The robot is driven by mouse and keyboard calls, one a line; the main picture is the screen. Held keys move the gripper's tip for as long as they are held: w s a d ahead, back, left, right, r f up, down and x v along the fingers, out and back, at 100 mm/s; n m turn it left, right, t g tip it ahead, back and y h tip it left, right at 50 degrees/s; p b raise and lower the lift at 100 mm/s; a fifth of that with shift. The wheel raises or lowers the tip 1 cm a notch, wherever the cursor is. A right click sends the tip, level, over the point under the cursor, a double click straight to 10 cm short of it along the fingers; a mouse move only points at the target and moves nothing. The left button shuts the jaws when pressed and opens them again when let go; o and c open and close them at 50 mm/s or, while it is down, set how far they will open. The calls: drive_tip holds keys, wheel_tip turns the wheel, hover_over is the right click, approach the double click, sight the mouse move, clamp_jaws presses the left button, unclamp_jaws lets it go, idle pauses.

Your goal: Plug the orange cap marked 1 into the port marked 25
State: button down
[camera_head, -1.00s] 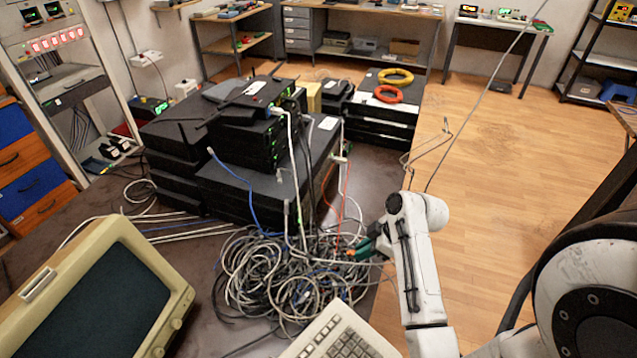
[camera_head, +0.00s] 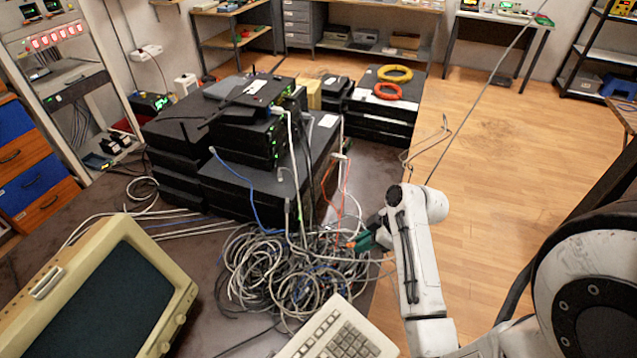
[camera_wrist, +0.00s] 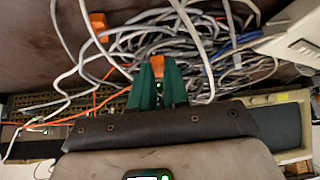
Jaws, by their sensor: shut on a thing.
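My gripper (camera_head: 364,241) has green fingers and hangs over the right side of the cable heap. In the wrist view, the fingers (camera_wrist: 158,88) are shut on an orange cap (camera_wrist: 157,64), whose end sticks out between the tips. It also shows as a small orange spot in the head view (camera_head: 350,245). No number can be read on it. A second orange cap (camera_wrist: 98,27) lies apart, at the upper left of the wrist view. A panel with rows of small openings (camera_wrist: 62,104) shows at the left of the wrist view. The port marked 25 cannot be made out.
A tangled cable heap (camera_head: 262,282) covers the table below my gripper. A stack of black network boxes (camera_head: 240,180) stands behind it. A beige monitor (camera_head: 110,290) and a keyboard (camera_head: 340,335) are at the front. Orange and yellow rings (camera_head: 388,91) lie on a farther stack.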

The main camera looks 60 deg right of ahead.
drive_tip(key=shift+m+h, duration=0.3)
drive_tip(key=w+d, duration=0.2)
drive_tip(key=w+d+f+b, duration=0.1)
drive_tip(key=w+d, duration=0.1)
drive_tip(key=d, duration=0.1)
drive_tip(key=w+d+b, duration=0.1)
drive_tip(key=d, duration=0.2)
drive_tip(key=shift+w+f, duration=0.3)
drive_tip(key=shift+w, duration=0.1)
drive_tip(key=shift+m, duration=0.4)
drive_tip(key=w+d, duration=0.1)
drive_tip(key=d, duration=0.2)
drive_tip(key=w+d+r+b, duration=0.1)
drive_tip(key=w+d, duration=0.1)
drive_tip(key=d, duration=0.1)
drive_tip(key=w+d+b, duration=0.1)
drive_tip(key=d, duration=0.2)
drive_tip(key=shift+w+d+r, duration=0.2)
drive_tip(key=shift+w+r, duration=0.05)
drive_tip(key=shift+w, duration=0.05)
drive_tip(key=shift+w+d+r+b, duration=0.15)
drive_tip(key=shift+d+b, duration=0.15)
drive_tip(key=shift+d, duration=0.2)
drive_tip(key=shift+w+a+b, duration=0.2)
drive_tip(key=shift+w+b, duration=0.8)
drive_tip(key=shift+w, duration=1.35)
drive_tip(key=c, duration=1.7)
unclamp_jaws()
drive_tip(key=shift+c, duration=0.2)
clamp_jaws()
